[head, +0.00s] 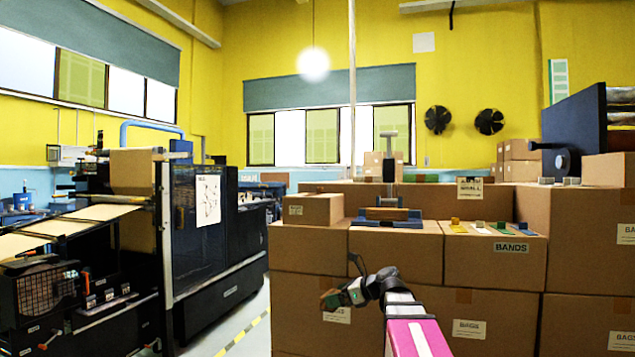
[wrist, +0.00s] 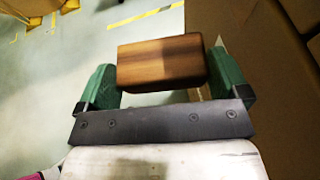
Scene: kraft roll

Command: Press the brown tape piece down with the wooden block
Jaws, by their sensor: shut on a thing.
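My gripper (wrist: 165,88) is shut on a wooden block (wrist: 160,62), with a green finger on each side of it in the wrist view. The block is brown, with a darker front face, and is held in the air with floor behind it. In the head view my gripper (head: 330,299) hangs low in front of the stacked cartons, left of my pink arm link. The block is too small there to make out clearly.
A blue stand (head: 388,223) holding a brown piece sits on the cartons. Small coloured strips (head: 480,228) lie to its right, above a BANDS label. A small carton (head: 313,208) stands to its left. A dark machine (head: 215,225) stands left, beyond a strip of open floor.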

